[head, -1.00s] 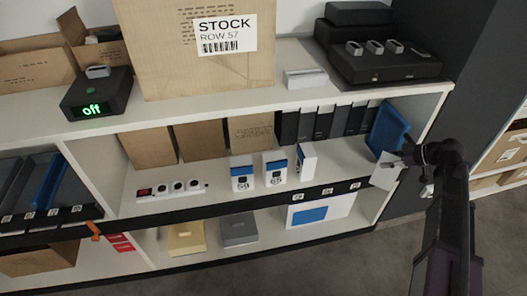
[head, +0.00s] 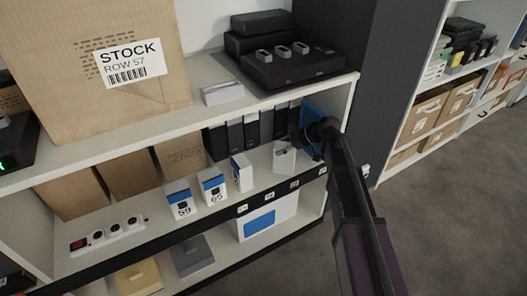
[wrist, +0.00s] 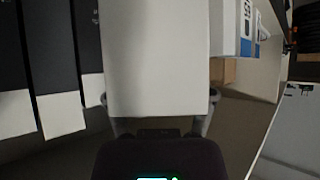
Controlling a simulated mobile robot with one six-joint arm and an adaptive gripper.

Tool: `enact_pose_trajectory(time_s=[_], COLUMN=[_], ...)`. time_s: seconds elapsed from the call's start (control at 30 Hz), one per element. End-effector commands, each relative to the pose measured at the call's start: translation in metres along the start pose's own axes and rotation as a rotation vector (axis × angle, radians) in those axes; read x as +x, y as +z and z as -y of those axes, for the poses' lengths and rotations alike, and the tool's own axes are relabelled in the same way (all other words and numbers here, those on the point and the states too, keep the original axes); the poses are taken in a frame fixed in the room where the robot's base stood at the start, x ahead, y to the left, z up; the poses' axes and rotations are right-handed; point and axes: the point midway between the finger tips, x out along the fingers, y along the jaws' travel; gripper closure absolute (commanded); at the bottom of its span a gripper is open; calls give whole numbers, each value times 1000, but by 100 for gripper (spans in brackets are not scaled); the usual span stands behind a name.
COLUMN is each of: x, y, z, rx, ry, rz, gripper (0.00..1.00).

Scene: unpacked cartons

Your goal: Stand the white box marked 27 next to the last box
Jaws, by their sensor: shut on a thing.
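My gripper (wrist: 158,100) is shut on a white box (wrist: 155,55), with one finger on each side of it. In the head view the held white box (head: 284,159) is at the right part of the middle shelf, in front of the dark binders. Its number does not show, and I cannot tell whether it touches the shelf. To its left stand three white-and-blue boxes: one marked 59 (head: 180,200), one marked 65 (head: 212,187), and a turned one (head: 241,172) at the row's right end. A gap separates that last box from the held one.
Dark binders (head: 235,135) stand behind the held box, and a blue binder or tray (head: 312,120) is at the right end. The upper shelf (head: 215,113) runs above. A power strip (head: 108,236) and brown cartons (head: 130,174) are further left.

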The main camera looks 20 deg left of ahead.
Motion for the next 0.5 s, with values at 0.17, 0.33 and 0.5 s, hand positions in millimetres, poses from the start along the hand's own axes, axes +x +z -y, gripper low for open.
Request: enact_pose_trajectory(time_s=[0.17,0.33,0.5], x=[27,41,44], y=[-21,-32,-34], z=[0,-1,0], rx=[-1,0,1], ry=[-2,0,1], rz=[0,0,0], gripper=[89,89,89])
